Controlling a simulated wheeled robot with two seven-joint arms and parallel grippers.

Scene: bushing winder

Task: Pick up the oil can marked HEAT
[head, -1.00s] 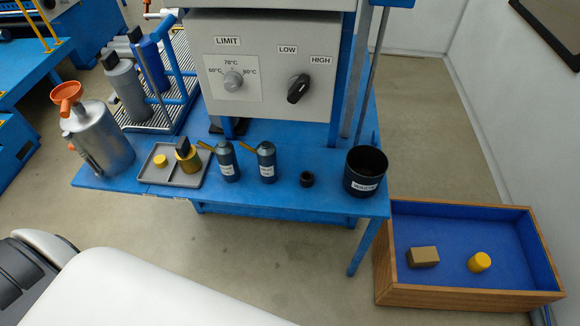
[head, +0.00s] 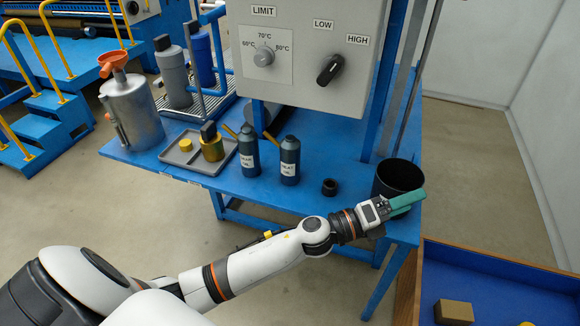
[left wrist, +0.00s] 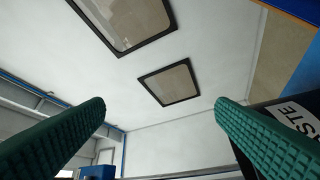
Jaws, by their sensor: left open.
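Two dark blue oil cans with gold spouts stand upright side by side on the blue bench: a left can (head: 248,152) and a right can (head: 289,160). Each has a white label, too small for me to read surely, so I cannot tell which is marked HEAT. My left gripper (head: 402,203) is at the bench's right end, in front of the black bin (head: 400,176), well right of both cans. In the left wrist view, its green fingers (left wrist: 160,110) are spread with nothing between them. My right gripper is not in view.
A grey tray (head: 172,158) with yellow pieces sits left of the cans. A small black ring (head: 329,187) lies right of them. The grey control box (head: 297,60) overhangs behind. A metal can with an orange funnel (head: 130,112) stands far left. A blue-lined crate (head: 490,277) is lower right.

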